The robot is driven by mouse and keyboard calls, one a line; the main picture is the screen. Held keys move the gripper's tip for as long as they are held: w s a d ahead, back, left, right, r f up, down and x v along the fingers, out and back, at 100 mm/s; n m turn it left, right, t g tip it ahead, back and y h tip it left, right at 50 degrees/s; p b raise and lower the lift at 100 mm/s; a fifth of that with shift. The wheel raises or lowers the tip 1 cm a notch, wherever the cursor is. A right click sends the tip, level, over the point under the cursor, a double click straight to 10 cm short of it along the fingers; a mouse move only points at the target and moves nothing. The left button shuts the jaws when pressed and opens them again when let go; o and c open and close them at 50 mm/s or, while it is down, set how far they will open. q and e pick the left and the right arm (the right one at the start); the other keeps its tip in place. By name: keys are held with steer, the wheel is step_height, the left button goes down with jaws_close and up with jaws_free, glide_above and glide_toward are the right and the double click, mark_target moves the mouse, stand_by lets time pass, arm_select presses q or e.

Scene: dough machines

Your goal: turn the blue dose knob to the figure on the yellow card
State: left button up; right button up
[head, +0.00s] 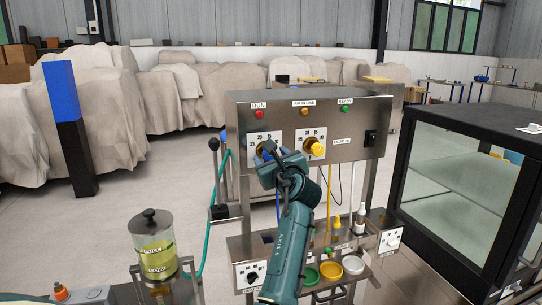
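The dose panel (350,150) is a steel box with two white dials. The left dial (251,139) has figures around it, and its knob is mostly hidden behind my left gripper (268,153); a dark blue bit shows there. My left gripper is at this knob, but whether its fingers are closed on it is hidden. The right dial carries a yellow knob (315,149). I cannot make out a yellow card with a readable figure. My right gripper is not in view.
A lower shelf holds green (331,271), yellow (353,265) and white bowls. A jar of yellow liquid (154,245) stands at left. A black-framed glass cabinet (465,180) stands close on the right. A blue-and-black post (75,130) is at far left.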

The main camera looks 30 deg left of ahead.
arm_select(q)
steer(key=shift+w+a, duration=0.3)
steer(key=shift+a, duration=0.05)
steer(key=shift+c, duration=0.2)
steer(key=c, duration=0.9)
steer(key=shift+c, duration=0.2)
